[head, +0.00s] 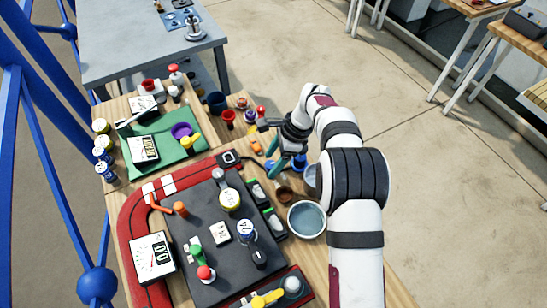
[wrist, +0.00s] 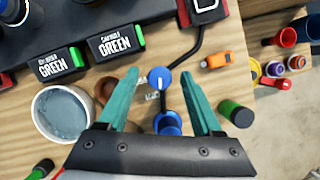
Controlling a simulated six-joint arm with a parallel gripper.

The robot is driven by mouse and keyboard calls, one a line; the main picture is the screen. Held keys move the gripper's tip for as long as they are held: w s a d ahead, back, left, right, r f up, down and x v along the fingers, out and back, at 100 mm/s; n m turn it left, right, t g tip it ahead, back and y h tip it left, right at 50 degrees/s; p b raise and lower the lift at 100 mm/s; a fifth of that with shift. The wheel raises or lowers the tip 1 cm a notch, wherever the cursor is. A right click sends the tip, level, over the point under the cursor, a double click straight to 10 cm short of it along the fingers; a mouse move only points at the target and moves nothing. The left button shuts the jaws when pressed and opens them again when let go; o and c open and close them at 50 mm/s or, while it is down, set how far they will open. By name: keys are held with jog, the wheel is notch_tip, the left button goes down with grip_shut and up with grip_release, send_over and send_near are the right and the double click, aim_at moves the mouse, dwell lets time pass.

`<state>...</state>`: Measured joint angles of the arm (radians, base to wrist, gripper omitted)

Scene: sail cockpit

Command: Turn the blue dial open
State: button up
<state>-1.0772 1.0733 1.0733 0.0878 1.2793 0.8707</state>
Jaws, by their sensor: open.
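A blue dial (wrist: 160,79) with a white pointer line sits on the wooden bench. In the wrist view it lies just beyond and between the tips of my gripper (wrist: 158,76). The pointer line runs roughly up and down in that view. A second round blue part (wrist: 167,123) lies nearer, between the fingers, joined to the dial by a dark stem or pipe. My gripper is open, with teal fingers either side of the dial and nothing held. In the head view my gripper (head: 280,157) is over blue parts at the bench edge; contact cannot be told.
A grey bowl of liquid (wrist: 63,113) stands left of the fingers. Two black boxes labelled GREEN (wrist: 116,42) lie beyond it. A dark panel (head: 205,250) fills the front bench.

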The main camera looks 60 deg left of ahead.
jog(key=v, duration=1.5)
jog(key=shift+w+r, duration=0.25)
jog(key=shift+r, duration=0.05)
jog(key=shift+d, duration=0.15)
jog(key=w+d+r+t, duration=0.1)
jog(key=w+d+r, duration=0.15)
jog(key=d, duration=0.45)
jog(key=w+d+r+y, duration=0.1)
jog(key=w+d+r, duration=0.15)
jog(key=d, duration=0.55)
jog(key=w+d+r+t, duration=0.1)
jog(key=w+d+r, duration=0.1)
jog(key=d+r, duration=0.35)
jog(key=s+d+f+m+t, duration=0.1)
jog(key=s+d, duration=0.3)
jog(key=d, duration=0.4)
jog(key=s+d+f, duration=0.1)
jog(key=s+d, duration=0.2)
jog(key=d, duration=0.5)
jog(key=s+d+f, duration=0.5)
jog(key=s+d, duration=0.2)
jog(key=s, duration=0.3)
jog(key=shift+d+f+t+h, duration=0.25)
jog(key=shift+d+t+h, duration=0.05)
jog(key=shift+t+h, duration=0.1)
